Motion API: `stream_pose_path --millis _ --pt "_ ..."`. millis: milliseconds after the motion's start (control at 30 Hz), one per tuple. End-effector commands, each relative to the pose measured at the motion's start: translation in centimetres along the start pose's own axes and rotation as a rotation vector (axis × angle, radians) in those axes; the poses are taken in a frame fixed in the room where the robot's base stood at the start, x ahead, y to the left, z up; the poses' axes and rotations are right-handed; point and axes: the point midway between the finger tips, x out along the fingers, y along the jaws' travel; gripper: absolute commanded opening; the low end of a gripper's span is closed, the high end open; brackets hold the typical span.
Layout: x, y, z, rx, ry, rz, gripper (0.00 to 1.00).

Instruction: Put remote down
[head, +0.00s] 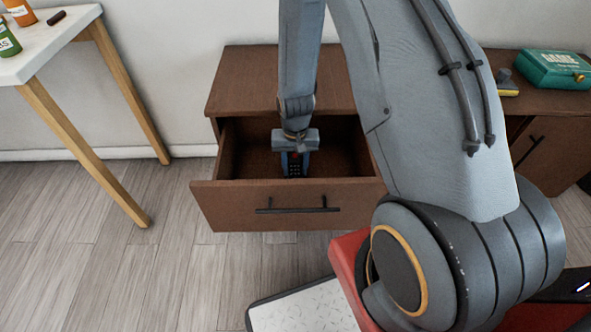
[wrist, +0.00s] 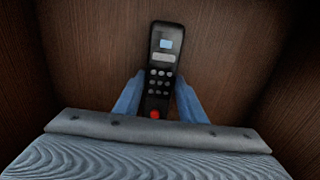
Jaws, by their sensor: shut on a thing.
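The remote (wrist: 162,65) is black, with a small light-blue screen, grey buttons and a red button near its lower end. My gripper (wrist: 158,98) has its two blue fingers on either side of the remote and is shut on it. In the head view my gripper (head: 294,160) points down inside the open drawer (head: 235,206), with the dark remote (head: 294,168) showing between the fingers. The drawer floor shows behind the remote in the wrist view. I cannot tell whether the remote touches the floor.
The brown cabinet (head: 240,80) stands behind the open drawer. A white table (head: 60,45) with bottles is at the left. A second cabinet at the right holds a green case (head: 552,70). The drawer walls surround my gripper closely. Wooden floor is clear at the left.

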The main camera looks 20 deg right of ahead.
Motion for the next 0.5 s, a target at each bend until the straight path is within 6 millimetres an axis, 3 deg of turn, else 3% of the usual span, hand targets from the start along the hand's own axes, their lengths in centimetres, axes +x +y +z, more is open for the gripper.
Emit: stream_pose_path --millis 433,467,500 --pt "1.02 0.04 0.29 0.0 -0.004 0.001 0.12" --pt "1.05 0.04 0.29 -0.001 -0.004 0.001 0.39" --pt "1.0 0.04 0.29 -0.001 -0.004 0.001 0.45"
